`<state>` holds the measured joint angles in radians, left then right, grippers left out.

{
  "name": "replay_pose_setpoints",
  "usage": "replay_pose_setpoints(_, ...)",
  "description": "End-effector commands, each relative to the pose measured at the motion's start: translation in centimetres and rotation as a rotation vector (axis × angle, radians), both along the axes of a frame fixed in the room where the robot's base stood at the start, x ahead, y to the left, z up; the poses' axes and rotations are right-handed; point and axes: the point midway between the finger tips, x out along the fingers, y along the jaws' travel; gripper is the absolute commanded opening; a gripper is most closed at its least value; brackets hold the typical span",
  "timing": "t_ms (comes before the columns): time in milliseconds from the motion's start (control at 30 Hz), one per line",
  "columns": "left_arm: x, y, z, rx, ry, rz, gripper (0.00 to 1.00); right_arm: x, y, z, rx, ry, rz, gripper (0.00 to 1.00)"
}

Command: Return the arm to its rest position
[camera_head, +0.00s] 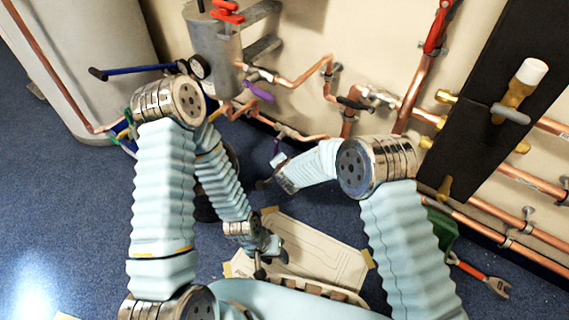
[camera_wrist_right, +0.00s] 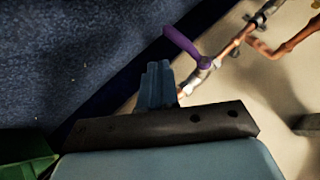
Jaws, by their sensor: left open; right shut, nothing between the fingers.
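My left arm (camera_head: 163,190) comes in from the left, bends at a metal joint and reaches down. Its gripper (camera_head: 261,268) hangs above the paper sheet on the floor; it is small here, and its jaws look apart with nothing seen between them. My right arm (camera_head: 400,240) is bent at its metal joint, with the forearm pointing left toward the pipes. Its gripper (camera_head: 264,184) is small and dark in the head view. In the right wrist view the right gripper's fingers (camera_wrist_right: 158,82) are together and empty, beside a purple valve handle (camera_wrist_right: 182,42) and apart from it.
Copper pipes (camera_head: 290,75) with valves run along the wall. A grey tank (camera_head: 215,45) with a red valve handle (camera_head: 227,12) stands at the top. A dark panel (camera_head: 490,110) is at right. A drawing sheet (camera_head: 315,250) and a red-ended wrench (camera_head: 495,286) lie on the blue floor.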

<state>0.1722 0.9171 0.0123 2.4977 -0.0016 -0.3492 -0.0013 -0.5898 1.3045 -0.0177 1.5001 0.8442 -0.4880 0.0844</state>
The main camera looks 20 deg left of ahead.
Motion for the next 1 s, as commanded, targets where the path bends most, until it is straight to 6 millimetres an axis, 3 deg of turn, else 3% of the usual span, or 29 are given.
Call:
replay_pose_setpoints(200, 0.0, 0.0, 0.7, 0.000, 0.002, -0.001, 0.45, -2.4, -0.9, 2.4, 0.000, 0.001, 0.001, 0.00)
replay_pose_setpoints(400, 0.0, 0.0, 0.7, 0.000, 0.002, -0.001, 0.45, -2.9, -1.2, 2.7, 0.000, 0.001, 0.000, 0.00)
replay_pose_setpoints(500, 0.0, 0.0, 0.7, 0.000, 0.002, -0.001, 0.45, -2.9, -2.7, 2.0, -0.019, 0.017, 0.008, 0.00)
replay_pose_setpoints(567, 0.0, 0.0, 0.7, 0.000, 0.002, -0.001, 0.45, -3.3, -5.0, 0.9, -0.045, 0.044, 0.022, 0.00)
replay_pose_setpoints(667, 0.0, 0.0, 0.7, 0.000, 0.002, -0.001, 0.45, -5.1, -11.0, -1.7, -0.107, 0.123, 0.070, 0.00)
replay_pose_setpoints(800, 0.0, 0.0, 0.7, 0.000, 0.002, -0.001, 0.45, -11.1, -20.0, -5.1, -0.172, 0.279, 0.182, 0.00)
replay_pose_setpoints(900, 0.0, 0.0, 0.7, 0.000, 0.002, -0.001, 0.45, -16.3, -24.4, -6.3, -0.182, 0.379, 0.262, 0.00)
replay_pose_setpoints(1000, 0.0, 0.0, 0.7, 0.000, 0.002, -0.001, 0.45, -21.6, -27.6, -6.6, -0.167, 0.466, 0.335, 0.00)
